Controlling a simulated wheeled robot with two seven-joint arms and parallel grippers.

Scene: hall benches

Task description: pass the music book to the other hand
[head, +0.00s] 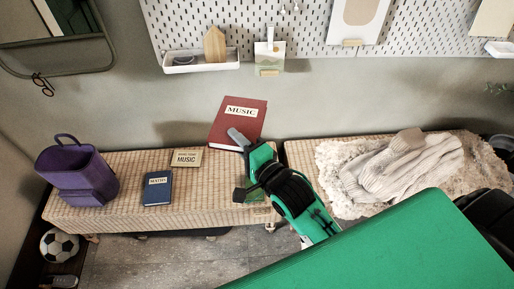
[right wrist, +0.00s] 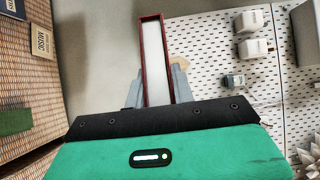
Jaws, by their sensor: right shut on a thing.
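The music book (head: 233,127) is a thick red hardback with a pale label reading MUSIC. It is held up above the back of the left wicker bench, in front of the wall. My right gripper (head: 238,138) is shut on its lower edge. In the right wrist view the book (right wrist: 154,60) shows edge-on, white pages between red covers, with the two grey fingers of my right gripper (right wrist: 155,92) on either side. My left gripper is not in view.
The left wicker bench (head: 120,215) bears a purple bag (head: 75,178), a blue book (head: 157,190), a small MUSIC sign (head: 186,157) and a green item partly hidden by my arm. The right bench has a fluffy throw (head: 335,185) and knitwear (head: 400,168). A pegboard shelf (head: 200,66) hangs above.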

